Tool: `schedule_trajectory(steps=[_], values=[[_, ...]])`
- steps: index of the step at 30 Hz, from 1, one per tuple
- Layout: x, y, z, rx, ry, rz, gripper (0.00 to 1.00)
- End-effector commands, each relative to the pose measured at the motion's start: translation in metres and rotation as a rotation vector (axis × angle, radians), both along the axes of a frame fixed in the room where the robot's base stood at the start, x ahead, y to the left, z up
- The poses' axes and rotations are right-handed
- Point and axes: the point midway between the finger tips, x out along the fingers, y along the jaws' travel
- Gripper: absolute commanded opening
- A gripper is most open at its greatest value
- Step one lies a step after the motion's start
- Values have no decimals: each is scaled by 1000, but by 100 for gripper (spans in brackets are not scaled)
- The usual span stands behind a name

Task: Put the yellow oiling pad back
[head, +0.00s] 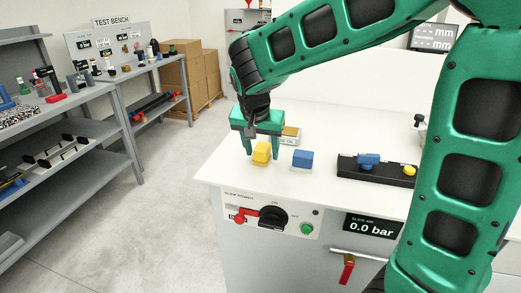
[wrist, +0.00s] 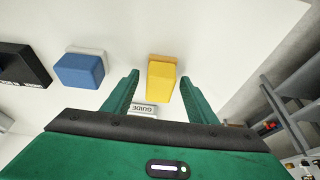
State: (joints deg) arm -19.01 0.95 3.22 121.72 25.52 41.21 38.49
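The yellow oiling pad (head: 261,153) stands on the white bench top near its left front edge. In the wrist view the yellow pad (wrist: 161,82) shows a yellow block with an orange-brown strip at its far end. My gripper (head: 262,152) points down over the pad, its fingers apart on either side of it. In the wrist view the gripper (wrist: 160,88) is open, with a gap between the pad and each green finger. Whether the pad touches the bench fully is hard to tell.
A blue pad (head: 302,159) stands just right of the yellow one. A black rail (head: 376,171) with blue and yellow parts lies further right. A small labelled block (head: 290,135) stands behind the gripper; the wrist view shows a "GUIDE" label (wrist: 143,109). Bench edge is close at left.

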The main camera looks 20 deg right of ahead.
Motion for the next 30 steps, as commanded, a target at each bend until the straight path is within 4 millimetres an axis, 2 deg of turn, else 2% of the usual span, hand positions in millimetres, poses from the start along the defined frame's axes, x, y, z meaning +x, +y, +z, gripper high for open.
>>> schedule_trajectory(steps=[8,11,21,27,30], values=[[-1,0,7,0,-1,-2,52],[-5,3,20,1,-3,-1,52],[-26,18,81,2,-4,-1,52],[-34,23,105,0,-2,-1,52],[-36,24,111,1,0,-2,52]])
